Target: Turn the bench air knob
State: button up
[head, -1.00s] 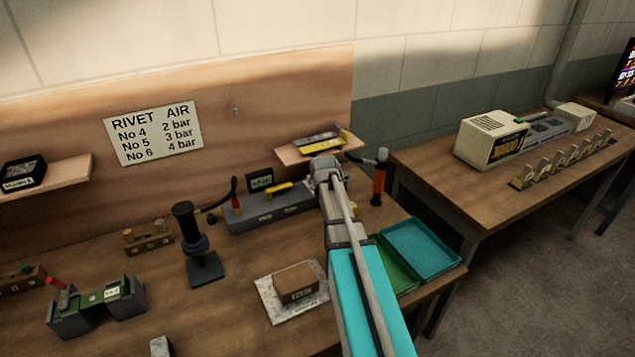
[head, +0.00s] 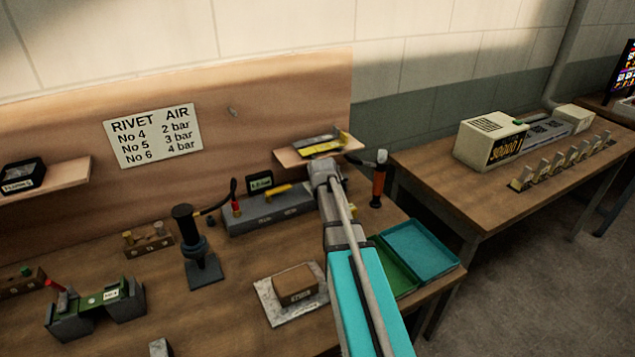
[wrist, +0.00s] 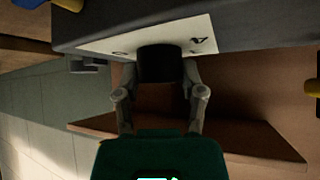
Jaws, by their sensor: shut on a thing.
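The bench air unit (head: 265,212) is a long grey box at the back of the bench, with a small green display (head: 260,183) and a yellow lever on top. In the wrist view a dark round knob (wrist: 160,62) stands out from a grey face with a white marked label (wrist: 205,38). My gripper (wrist: 160,78) is shut on this knob, one finger on each side. In the head view my gripper (head: 325,170) is at the right end of the air unit and hides the knob.
A small shelf (head: 290,157) is just behind. Green and teal trays (head: 425,250) lie at the right edge. A brown block (head: 295,283) sits on a pale plate in front.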

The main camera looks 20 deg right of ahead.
jog(key=shift+w+m+h, duration=0.15)
jog(key=shift+m+h, duration=0.15)
jog(key=shift+m, duration=0.1)
jog(key=shift+w+m+g+h, duration=0.1)
jog(key=shift+m+g+h, duration=1.05)
jog(key=shift+m, duration=0.85)
jog(key=shift+m+g+h, duration=0.55)
jog(key=shift+m+h, duration=0.1)
jog(key=shift+m, duration=0.45)
jog(key=o, duration=1.1)
jog(key=shift+c, duration=0.2)
jog(key=shift+o, duration=0.4)
